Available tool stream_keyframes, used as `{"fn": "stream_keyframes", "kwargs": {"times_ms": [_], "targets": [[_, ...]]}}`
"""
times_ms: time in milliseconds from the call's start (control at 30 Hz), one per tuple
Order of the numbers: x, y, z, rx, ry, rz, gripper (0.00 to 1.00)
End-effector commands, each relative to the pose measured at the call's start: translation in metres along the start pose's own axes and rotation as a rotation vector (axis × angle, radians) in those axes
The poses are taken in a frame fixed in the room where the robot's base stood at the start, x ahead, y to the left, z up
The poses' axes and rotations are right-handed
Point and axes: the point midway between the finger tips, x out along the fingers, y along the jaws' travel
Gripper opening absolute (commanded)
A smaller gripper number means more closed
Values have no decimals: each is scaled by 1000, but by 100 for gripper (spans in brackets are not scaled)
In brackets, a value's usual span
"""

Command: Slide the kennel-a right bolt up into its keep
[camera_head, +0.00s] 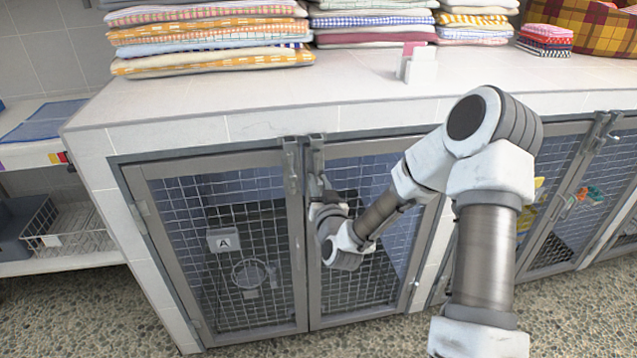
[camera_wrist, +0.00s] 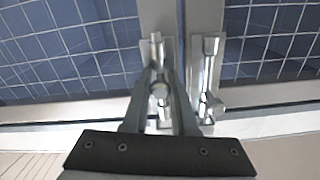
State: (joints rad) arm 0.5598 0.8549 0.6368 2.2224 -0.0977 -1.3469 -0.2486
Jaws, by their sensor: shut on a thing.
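Kennel A, with an "A" plate (camera_head: 224,240), has two mesh doors in grey frames. The right bolt (camera_head: 316,160) is a metal fitting near the top inner corner of the right door, partly hidden by my wrist in the head view. My gripper (camera_head: 322,192) reaches that door from the right. In the wrist view, which shows the counter edge at the bottom, my gripper (camera_wrist: 160,92) has its fingers on both sides of the right bolt's round knob (camera_wrist: 159,90). The bolt's rod (camera_wrist: 156,48) shows beyond it.
The left bolt (camera_head: 291,165) sits close beside the right one; its knob (camera_wrist: 213,107) shows in the wrist view. The counter (camera_head: 260,95) above carries folded towels (camera_head: 210,35) and a small white card holder (camera_head: 420,66). A wire basket (camera_head: 75,235) stands at left.

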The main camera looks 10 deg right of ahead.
Motion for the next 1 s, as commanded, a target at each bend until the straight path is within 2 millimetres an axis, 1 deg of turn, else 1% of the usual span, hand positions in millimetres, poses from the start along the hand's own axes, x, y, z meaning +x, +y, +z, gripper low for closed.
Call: {"fn": "stream_keyframes", "kwargs": {"times_ms": [100,233,533,567,600,667,1000], "targets": [[1,-5,-18,-3,6,-5,0],[1,-8,-35,-3,9,-3,0],[1,-8,-36,-1,11,-3,0],[1,-8,-37,-1,12,-3,29],[1,-8,-37,-1,12,-3,36],[1,-8,-36,-1,11,-2,47],[-1,-7,-34,-1,5,0,47]]}}
